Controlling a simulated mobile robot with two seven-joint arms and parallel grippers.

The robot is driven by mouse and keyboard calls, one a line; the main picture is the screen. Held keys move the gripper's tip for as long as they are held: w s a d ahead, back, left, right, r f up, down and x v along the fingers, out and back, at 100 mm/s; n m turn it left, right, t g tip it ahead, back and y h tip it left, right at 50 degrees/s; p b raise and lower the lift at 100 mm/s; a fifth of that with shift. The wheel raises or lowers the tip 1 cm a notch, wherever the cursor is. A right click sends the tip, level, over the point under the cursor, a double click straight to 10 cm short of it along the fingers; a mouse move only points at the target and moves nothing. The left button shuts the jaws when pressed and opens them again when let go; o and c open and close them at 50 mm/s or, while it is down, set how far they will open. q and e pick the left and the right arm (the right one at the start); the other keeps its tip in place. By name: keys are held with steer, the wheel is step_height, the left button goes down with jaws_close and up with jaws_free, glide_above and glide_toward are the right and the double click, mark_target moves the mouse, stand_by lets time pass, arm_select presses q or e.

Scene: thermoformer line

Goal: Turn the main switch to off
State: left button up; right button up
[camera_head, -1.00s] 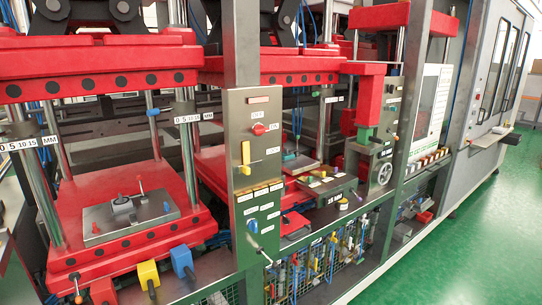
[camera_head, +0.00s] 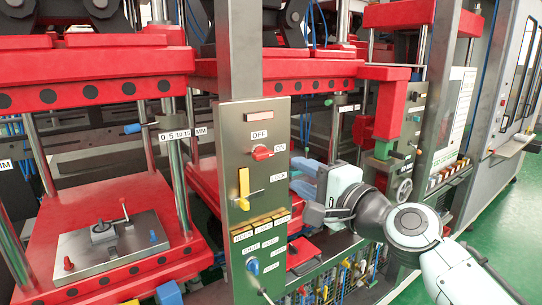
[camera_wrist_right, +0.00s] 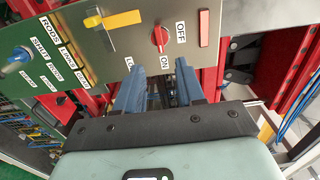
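The main switch, a red rotary knob (camera_head: 262,153), is on the upper part of a grey metal panel (camera_head: 238,130). Its handle points right toward the ON label; the OFF label is above it. In the right wrist view the red knob (camera_wrist_right: 160,38) lies just beyond the fingertips, its handle toward ON. My right gripper (camera_head: 304,178) has blue fingers and is to the right of the panel and slightly below the knob, apart from it. In the right wrist view its fingers (camera_wrist_right: 160,75) are spread with nothing between them. My left gripper is in neither view.
Below the knob are a yellow lever (camera_head: 244,188), several yellow-topped labelled buttons and a blue knob (camera_head: 252,266). A red press bed (camera_head: 60,215) with a metal plate is at left. Green floor lies open at right.

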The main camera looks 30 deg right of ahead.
mark_target(266, 156)
steer(key=w+p, duration=0.1)
steer(key=w, duration=0.2)
steer(key=w+p, duration=0.1)
steer(key=w, duration=0.7)
steer(key=shift+w+a+p, duration=0.25)
steer(key=shift+a+p, duration=0.1)
steer(key=shift+p, duration=0.05)
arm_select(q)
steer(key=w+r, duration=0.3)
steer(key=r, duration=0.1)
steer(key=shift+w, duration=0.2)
arm_select(e)
steer(key=shift+s, duration=0.1)
jaws_close()
